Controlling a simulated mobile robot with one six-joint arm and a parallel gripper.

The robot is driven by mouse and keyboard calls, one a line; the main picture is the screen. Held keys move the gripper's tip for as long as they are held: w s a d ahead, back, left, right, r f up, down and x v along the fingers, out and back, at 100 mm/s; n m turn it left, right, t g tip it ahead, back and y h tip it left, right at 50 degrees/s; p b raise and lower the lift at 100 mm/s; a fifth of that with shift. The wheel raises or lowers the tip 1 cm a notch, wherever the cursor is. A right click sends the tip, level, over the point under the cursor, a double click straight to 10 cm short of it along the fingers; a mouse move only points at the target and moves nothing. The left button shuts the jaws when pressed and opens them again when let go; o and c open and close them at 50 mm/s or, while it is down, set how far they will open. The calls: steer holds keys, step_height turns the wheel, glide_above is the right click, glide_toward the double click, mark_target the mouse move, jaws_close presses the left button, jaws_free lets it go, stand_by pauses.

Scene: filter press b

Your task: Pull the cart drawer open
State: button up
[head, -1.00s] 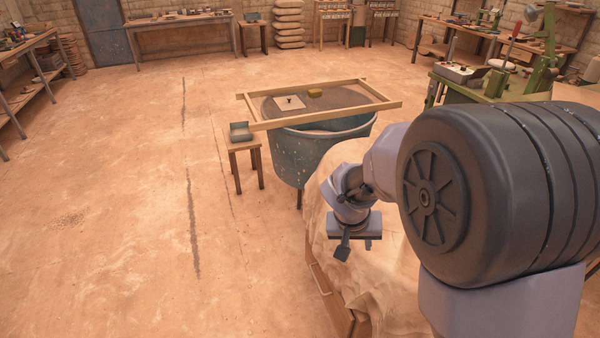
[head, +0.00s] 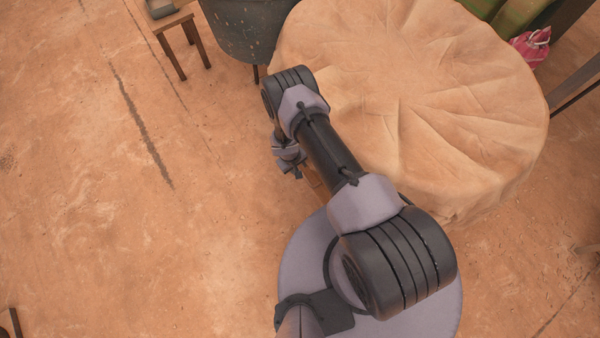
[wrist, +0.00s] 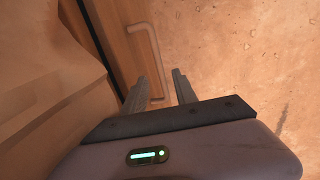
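The cart drawer's wooden front (wrist: 122,42) shows in the wrist view, with a pale bar handle (wrist: 152,50) on it. In the head view only a sliver of wood (head: 316,184) shows below the cloth edge, partly hidden by my arm. My gripper (wrist: 160,85) is open, its two fingers apart and pointing toward the drawer front. The lower end of the handle appears between the fingers in the picture. I cannot tell whether they touch it. In the head view my gripper (head: 293,170) is small and low at the left side of the cloth-covered cart.
A tan cloth (head: 450,90) drapes over the cart top and hangs beside the gripper in the wrist view (wrist: 45,60). A blue-grey tub (head: 245,30) and a small wooden stool (head: 180,25) stand beyond. The floor (head: 120,230) to the left is clear.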

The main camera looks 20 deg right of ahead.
steer(key=f+b, duration=0.1)
steer(key=f, duration=0.1)
steer(key=f+b, duration=0.1)
steer(key=f, duration=0.1)
steer(key=d+f+b, duration=0.1)
steer(key=f, duration=0.1)
steer(key=shift+w, duration=0.25)
steer(key=shift+c, duration=0.4)
jaws_close()
stand_by(0.6)
